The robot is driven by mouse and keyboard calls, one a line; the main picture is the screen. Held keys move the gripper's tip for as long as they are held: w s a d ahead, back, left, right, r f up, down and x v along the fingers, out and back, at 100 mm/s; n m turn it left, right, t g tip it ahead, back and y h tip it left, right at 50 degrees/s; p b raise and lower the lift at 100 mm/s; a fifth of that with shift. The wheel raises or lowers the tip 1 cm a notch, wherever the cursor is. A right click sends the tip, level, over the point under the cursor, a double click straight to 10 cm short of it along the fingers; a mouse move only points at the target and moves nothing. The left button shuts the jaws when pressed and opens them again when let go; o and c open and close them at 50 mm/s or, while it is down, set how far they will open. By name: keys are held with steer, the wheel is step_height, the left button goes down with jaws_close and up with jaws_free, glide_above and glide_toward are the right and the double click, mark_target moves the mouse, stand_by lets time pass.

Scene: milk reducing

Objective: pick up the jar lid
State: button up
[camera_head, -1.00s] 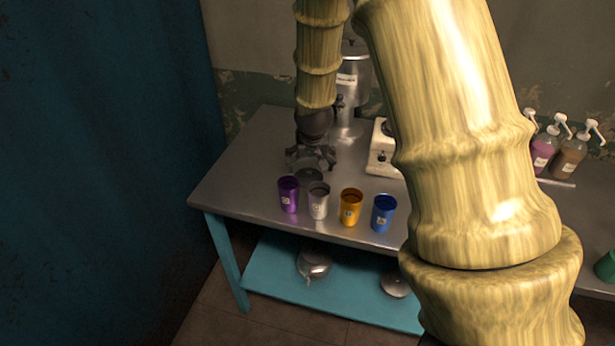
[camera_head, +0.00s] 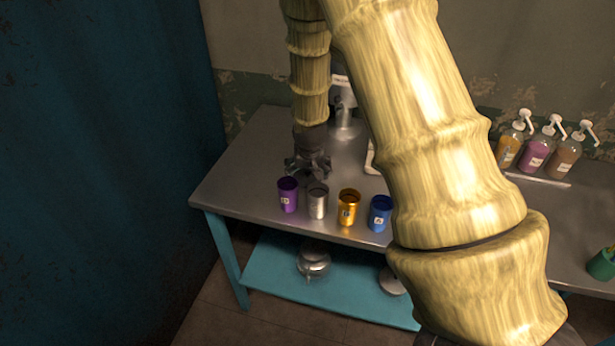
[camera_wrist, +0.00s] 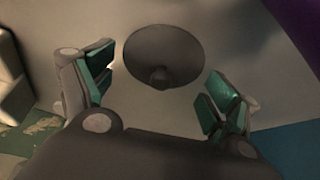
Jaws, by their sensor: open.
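The jar lid (camera_wrist: 165,50) is a dark grey round disc with a small knob, lying on the metal table in the wrist view. My gripper (camera_wrist: 158,84) is open, with one green-padded finger to the left of the lid and one to the right. The lid lies between and slightly beyond the fingertips, and the fingers appear apart from it. In the head view my gripper (camera_head: 307,166) points down, low over the table's left part, and hides the lid.
Purple (camera_head: 287,196), silver (camera_head: 317,203), orange (camera_head: 348,209) and blue (camera_head: 380,214) cups stand in a row just in front of my gripper. A metal container (camera_head: 344,125) stands behind it. Pump bottles (camera_head: 536,152) stand at the right. A pot (camera_head: 313,262) sits on the lower shelf (camera_head: 350,300).

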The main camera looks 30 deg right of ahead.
steer(key=shift+c, duration=0.4)
steer(key=shift+s, duration=0.1)
steer(key=c, duration=1.1)
steer(key=shift+c, duration=0.2)
